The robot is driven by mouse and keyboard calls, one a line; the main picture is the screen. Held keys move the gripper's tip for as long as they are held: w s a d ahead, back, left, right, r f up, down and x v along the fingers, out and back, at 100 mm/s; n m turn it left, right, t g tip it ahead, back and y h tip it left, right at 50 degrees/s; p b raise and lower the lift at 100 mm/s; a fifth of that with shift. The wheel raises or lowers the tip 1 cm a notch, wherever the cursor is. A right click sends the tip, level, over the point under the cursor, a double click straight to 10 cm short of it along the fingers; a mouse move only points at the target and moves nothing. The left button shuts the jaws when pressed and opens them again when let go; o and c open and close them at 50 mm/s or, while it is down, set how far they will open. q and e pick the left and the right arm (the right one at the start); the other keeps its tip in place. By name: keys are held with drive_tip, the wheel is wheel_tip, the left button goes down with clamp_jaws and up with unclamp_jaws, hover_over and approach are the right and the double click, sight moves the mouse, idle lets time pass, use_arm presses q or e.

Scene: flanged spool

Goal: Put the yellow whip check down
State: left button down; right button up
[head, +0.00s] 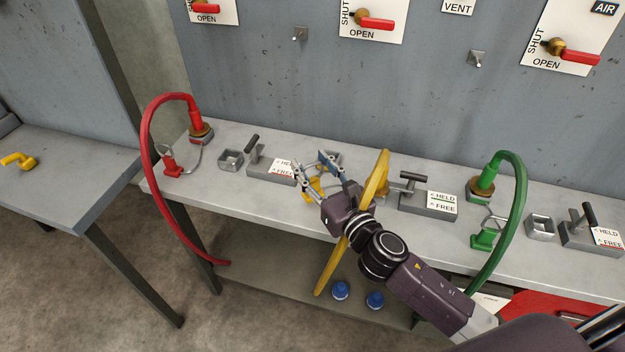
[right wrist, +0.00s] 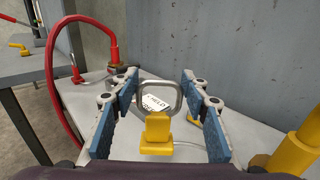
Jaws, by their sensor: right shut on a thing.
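The yellow whip check (right wrist: 157,133) has a yellow body with a grey metal loop and sits between the fingers of my right gripper (right wrist: 159,88) in the right wrist view. The gripper is shut on it, with the blue pads beside the loop. In the head view my right gripper (head: 312,166) is over the bench, and a bit of the yellow whip check (head: 314,188) shows below its fingers. A thin cable (right wrist: 190,144) runs right from it. Whether it touches the bench is hard to tell. My left gripper is not in view.
The yellow hose (head: 376,178) arches beside my wrist and hangs past the front edge. On the bench (head: 210,172) stand HELD/FREE lever blocks (head: 428,203), a square metal holder (head: 231,159), a red hose (head: 150,140) and a green hose (head: 517,190). Blue caps (head: 341,289) lie below.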

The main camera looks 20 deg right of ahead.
sight(312, 178)
drive_tip(key=shift+f+b, duration=0.55)
drive_tip(key=shift+f, duration=1.3)
drive_tip(key=shift+f, duration=0.1)
drive_tip(key=shift+f, duration=0.15)
drive_tip(key=o, duration=1.3)
drive_tip(key=shift+o, duration=0.2)
drive_tip(key=shift+r, duration=0.2)
drive_tip(key=s+d+b, duration=0.2)
drive_tip(key=s, duration=1)
drive_tip(key=shift+b, duration=0.35)
